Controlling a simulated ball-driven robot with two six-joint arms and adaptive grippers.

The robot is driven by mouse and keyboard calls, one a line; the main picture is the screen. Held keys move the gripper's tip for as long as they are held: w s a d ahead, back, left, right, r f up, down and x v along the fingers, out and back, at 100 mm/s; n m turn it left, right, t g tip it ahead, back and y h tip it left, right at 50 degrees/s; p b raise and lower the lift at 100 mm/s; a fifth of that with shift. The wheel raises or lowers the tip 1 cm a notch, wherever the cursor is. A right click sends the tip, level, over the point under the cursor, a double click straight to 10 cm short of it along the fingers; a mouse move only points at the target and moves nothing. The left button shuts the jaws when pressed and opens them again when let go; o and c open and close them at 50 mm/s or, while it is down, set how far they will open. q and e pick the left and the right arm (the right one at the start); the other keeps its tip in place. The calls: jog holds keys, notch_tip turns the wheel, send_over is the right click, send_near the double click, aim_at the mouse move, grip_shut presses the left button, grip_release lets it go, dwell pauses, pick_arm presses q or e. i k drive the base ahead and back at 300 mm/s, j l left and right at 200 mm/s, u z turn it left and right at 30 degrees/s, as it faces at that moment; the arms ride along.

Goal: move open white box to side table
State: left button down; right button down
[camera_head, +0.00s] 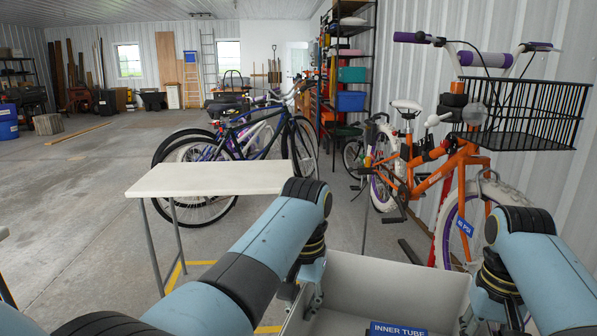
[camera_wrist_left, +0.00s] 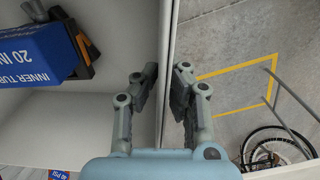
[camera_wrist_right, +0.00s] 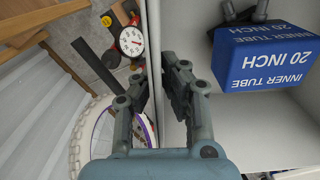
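The open white box (camera_head: 385,282) is low in front of me in the head view, holding a blue box lettered INNER TUBE (camera_head: 398,328). My left gripper (camera_wrist_left: 165,85) has its fingers on either side of the box's left wall, close against it. My right gripper (camera_wrist_right: 155,60) straddles the opposite wall in the same way. In the head view both grippers are partly hidden by my arms. A white-topped table (camera_head: 215,179) with thin grey legs stands ahead and left of the box, its visible top bare. What is under the box is hidden.
Several bicycles stand behind the table, and an orange bicycle (camera_head: 440,170) with a black basket (camera_head: 525,112) is at right. Yellow tape (camera_head: 200,263) marks the floor by the table. The right wrist view shows a round gauge (camera_wrist_right: 131,40) outside the box. Open floor lies left.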

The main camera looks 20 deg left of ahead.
aim_at(218, 174)
jog(key=i+u, duration=0.1)
jog(key=u, duration=0.3)
jog(key=i+j+u, duration=0.1)
jog(key=u, duration=0.35)
jog(key=i+u, duration=0.1)
jog(key=u, duration=0.3)
jog(key=i+l, duration=0.15)
jog(key=i, duration=0.25)
jog(key=i+l, duration=0.15)
jog(key=i, duration=0.3)
jog(key=i+l, duration=0.15)
jog(key=i, duration=0.25)
